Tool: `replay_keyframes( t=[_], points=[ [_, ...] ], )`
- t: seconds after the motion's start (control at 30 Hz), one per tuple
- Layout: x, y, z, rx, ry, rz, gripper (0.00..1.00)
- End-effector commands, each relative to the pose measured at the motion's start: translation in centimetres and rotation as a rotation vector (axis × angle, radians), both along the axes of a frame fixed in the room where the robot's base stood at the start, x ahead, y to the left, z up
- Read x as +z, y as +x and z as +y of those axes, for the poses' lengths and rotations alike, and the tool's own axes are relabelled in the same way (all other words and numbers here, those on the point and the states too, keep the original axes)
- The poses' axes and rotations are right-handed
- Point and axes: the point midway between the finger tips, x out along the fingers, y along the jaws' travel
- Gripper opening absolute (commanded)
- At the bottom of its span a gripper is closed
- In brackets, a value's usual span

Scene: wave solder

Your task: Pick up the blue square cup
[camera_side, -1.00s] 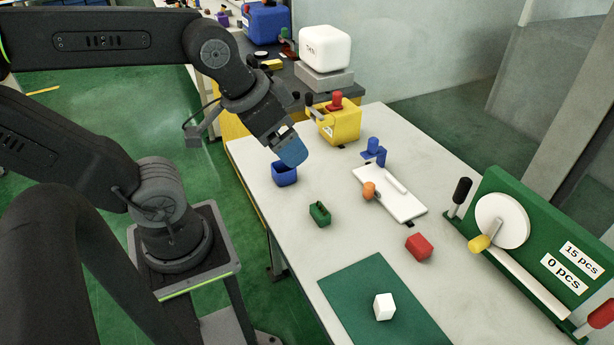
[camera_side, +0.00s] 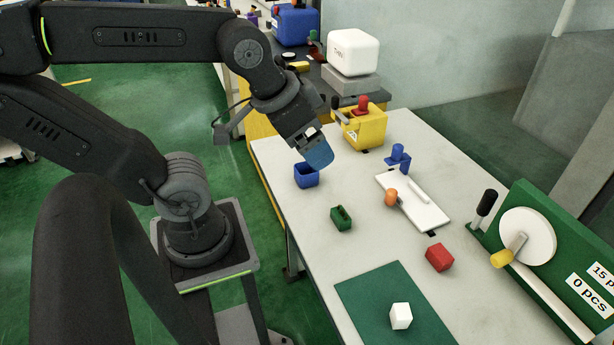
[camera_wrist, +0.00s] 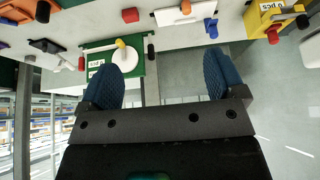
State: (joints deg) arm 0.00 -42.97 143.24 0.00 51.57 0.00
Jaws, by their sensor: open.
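The blue square cup (camera_side: 306,176) stands upright on the grey table near its left edge in the side view. It is open at the top and looks empty. My gripper (camera_side: 319,153) is just above the cup and slightly to its right in that picture, its blue fingers tilted down. The wrist view shows the two blue fingers of my gripper (camera_wrist: 160,75) spread wide apart with nothing between them. I cannot make out the cup in the wrist view.
A green block (camera_side: 341,217), a red block (camera_side: 439,257) and a white cube (camera_side: 401,316) on a green mat (camera_side: 365,289) lie nearer the camera. A yellow box (camera_side: 366,130) stands behind the gripper. A white board (camera_side: 424,213) lies to the right.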

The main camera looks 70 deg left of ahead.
Motion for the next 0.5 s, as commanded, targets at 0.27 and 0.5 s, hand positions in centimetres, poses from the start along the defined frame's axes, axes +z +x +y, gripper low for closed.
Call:
replay_keyframes(
  t=[0.27,0.5],
  points=[
    [0.0,0.0,0.0,0.000,0.000,0.000,0.94],
    [-1.9,0.8,1.4,-0.047,0.112,0.108,0.94]
  ],
)
